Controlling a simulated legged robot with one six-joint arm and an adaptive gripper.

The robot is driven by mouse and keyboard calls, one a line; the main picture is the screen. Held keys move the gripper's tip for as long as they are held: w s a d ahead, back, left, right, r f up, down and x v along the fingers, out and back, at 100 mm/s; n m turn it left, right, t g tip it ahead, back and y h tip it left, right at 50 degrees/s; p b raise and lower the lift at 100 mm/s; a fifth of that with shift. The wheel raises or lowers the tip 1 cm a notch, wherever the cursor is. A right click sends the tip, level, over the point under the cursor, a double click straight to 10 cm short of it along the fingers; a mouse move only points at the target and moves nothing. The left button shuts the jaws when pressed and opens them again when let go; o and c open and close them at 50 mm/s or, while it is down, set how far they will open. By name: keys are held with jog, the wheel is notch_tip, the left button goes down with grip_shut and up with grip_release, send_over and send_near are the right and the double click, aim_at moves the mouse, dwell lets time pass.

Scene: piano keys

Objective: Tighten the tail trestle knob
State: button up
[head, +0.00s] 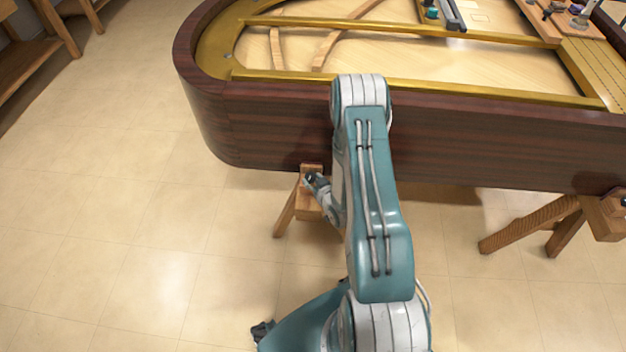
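The tail trestle (286,213) is wooden and stands under the curved left end of the piano case. Its top block meets the lower edge of the case. My gripper (310,178) is small and dark in the head view, right at the front of this trestle's upper block. The trestle's knob cannot be made out; the gripper covers that spot. Whether the fingers touch or enclose the knob is too small to tell. My arm hides the right part of the trestle.
The dark wooden piano case (270,125) spans the view above the gripper. A second trestle (560,222) with a dark knob (624,202) stands at right. Tools (448,15) lie on top at the back. Wooden furniture (30,65) stands at upper left. The tiled floor (120,220) at left is clear.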

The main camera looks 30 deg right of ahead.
jog(key=shift+a+m+h, duration=0.15)
jog(key=shift+m+h, duration=0.25)
jog(key=shift+h, duration=0.1)
jog(key=m+h, duration=0.2)
jog(key=h, duration=0.1)
jog(key=shift+w+a+m+g, duration=0.15)
jog(key=shift+a+m+g, duration=0.15)
jog(key=shift+a+m, duration=0.1)
jog(key=m+g+h, duration=0.1)
jog(key=h, duration=0.1)
jog(key=m+h, duration=0.1)
jog(key=m, duration=0.1)
jog(key=shift+w+a+g+h, duration=0.15)
jog(key=shift+w+g+h, duration=0.05)
jog(key=shift+g+h, duration=0.2)
jog(key=m+g+h, duration=0.2)
jog(key=m, duration=0.1)
jog(key=m+g+h, duration=0.1)
jog(key=shift+w+a+m+g+h, duration=0.25)
jog(key=shift+m+g+h, duration=0.05)
jog(key=shift+m+g, duration=0.1)
jog(key=shift+w+m+g+h, duration=0.15)
jog(key=shift+m+g+h, duration=0.15)
jog(key=shift+m+g, duration=0.55)
jog(key=shift+w+m+g+h, duration=0.1)
jog(key=shift+m+g+h, duration=0.2)
jog(key=shift+m+g, duration=0.55)
jog(key=shift+g, duration=0.3)
jog(key=o, duration=1.2)
jog(key=shift+c, duration=0.2)
